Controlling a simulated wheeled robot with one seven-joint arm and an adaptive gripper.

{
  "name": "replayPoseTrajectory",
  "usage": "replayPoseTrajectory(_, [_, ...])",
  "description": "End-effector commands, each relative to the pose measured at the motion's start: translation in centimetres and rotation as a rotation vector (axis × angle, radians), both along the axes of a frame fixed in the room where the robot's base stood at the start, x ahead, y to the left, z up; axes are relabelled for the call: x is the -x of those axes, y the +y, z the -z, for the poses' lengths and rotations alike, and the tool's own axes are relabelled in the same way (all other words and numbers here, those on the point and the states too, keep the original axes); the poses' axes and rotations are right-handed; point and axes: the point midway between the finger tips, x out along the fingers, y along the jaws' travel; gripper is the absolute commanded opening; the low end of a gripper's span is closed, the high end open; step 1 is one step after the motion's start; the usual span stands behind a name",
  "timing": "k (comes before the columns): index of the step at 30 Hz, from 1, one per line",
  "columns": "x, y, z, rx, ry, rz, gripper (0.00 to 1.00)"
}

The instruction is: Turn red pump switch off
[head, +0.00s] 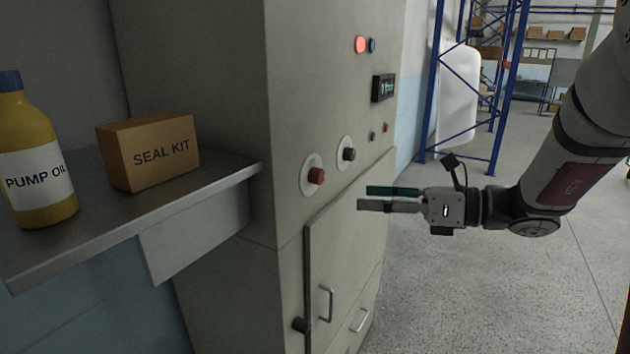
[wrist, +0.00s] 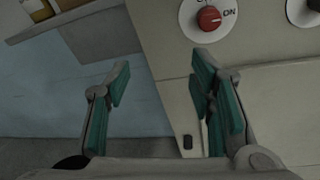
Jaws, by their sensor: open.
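The red pump switch (head: 316,176) is a round red knob on a white plate on the front of the grey cabinet. In the wrist view the red knob (wrist: 208,18) sits at the top, with "ON" printed to its right. Its pointer mark appears turned toward the ON side. A black knob (head: 349,154) on a similar plate is to its right. My gripper (head: 364,198) is in front of the cabinet, to the right of and a little below the red knob, apart from it. In the wrist view my gripper (wrist: 160,85) shows its two teal-padded fingers spread, with nothing between them.
A metal shelf (head: 100,240) left of the cabinet holds a yellow pump oil bottle (head: 38,150) and a seal kit box (head: 150,152). A lit red lamp (head: 360,45) and a small display (head: 383,88) are higher on the cabinet. Door handles (head: 326,303) are below. Open floor lies right.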

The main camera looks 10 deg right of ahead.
Motion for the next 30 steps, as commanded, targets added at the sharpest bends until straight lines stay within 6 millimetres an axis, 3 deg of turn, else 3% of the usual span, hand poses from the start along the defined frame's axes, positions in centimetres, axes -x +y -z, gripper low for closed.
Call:
replayPoseTrajectory(1, [-1.4,-1.4,0.5,-0.061,0.034,0.052,0.49])
replayPoseTrajectory(5, [-3.6,-3.7,0.8,-0.165,0.076,0.137,0.49])
replayPoseTrajectory(10, [-4.7,-4.0,0.8,-0.202,0.089,0.165,0.49])
replayPoseTrajectory(30, [-11.2,5.4,0.8,-0.198,0.088,0.160,0.49])
